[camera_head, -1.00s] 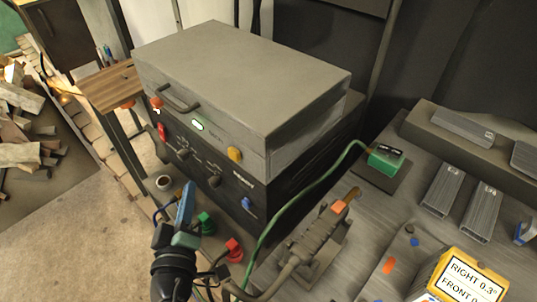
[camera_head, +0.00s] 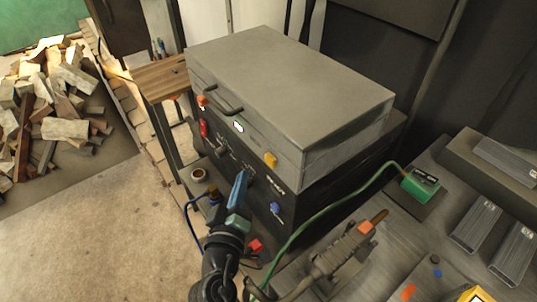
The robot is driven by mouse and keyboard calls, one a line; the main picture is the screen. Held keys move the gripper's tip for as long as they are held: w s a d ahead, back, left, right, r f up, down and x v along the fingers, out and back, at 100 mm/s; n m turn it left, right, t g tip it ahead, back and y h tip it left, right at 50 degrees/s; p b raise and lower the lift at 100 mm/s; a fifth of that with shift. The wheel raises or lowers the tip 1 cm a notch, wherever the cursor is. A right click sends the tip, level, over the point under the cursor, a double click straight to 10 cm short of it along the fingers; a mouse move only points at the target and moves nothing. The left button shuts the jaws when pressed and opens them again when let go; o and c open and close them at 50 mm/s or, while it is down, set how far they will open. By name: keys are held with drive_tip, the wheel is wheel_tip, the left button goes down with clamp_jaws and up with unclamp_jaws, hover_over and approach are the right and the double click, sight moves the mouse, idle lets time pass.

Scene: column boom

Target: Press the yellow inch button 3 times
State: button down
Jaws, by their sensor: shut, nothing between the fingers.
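The yellow button (camera_head: 270,159) sits on the upper right of the front face of a grey and black machine (camera_head: 283,80). It shows uncovered, and I cannot tell whether it is pressed in. My gripper (camera_head: 240,181) is shut and empty, with blue fingers pointing up. In the picture its tips are left of and a little below the yellow button, in front of the machine's black lower panel. A gap shows between the tips and the button in the picture. I cannot tell how far the tips are from the panel.
A lit white-green indicator (camera_head: 239,127), an orange-red knob (camera_head: 202,102) and a blue knob (camera_head: 276,208) share the front. A dark handle (camera_head: 224,105) juts out at upper left. A green cable (camera_head: 330,204) and a torch-like tool (camera_head: 345,247) lie to the right.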

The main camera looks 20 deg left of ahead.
sight(266, 160)
drive_tip(key=shift+w+d+p, duration=0.55)
drive_tip(key=shift+w+d, duration=0.7)
drive_tip(key=shift+w, duration=0.3)
idle(0.9)
drive_tip(key=shift+w+d, duration=0.25)
drive_tip(key=shift+w, duration=0.1)
drive_tip(key=shift+w+d+p, duration=0.35)
drive_tip(key=shift+w, duration=0.05)
idle(0.7)
idle(0.3)
drive_tip(key=shift+s+a+b, duration=0.55)
drive_tip(key=shift+s+a, duration=0.05)
drive_tip(key=shift+s, duration=0.15)
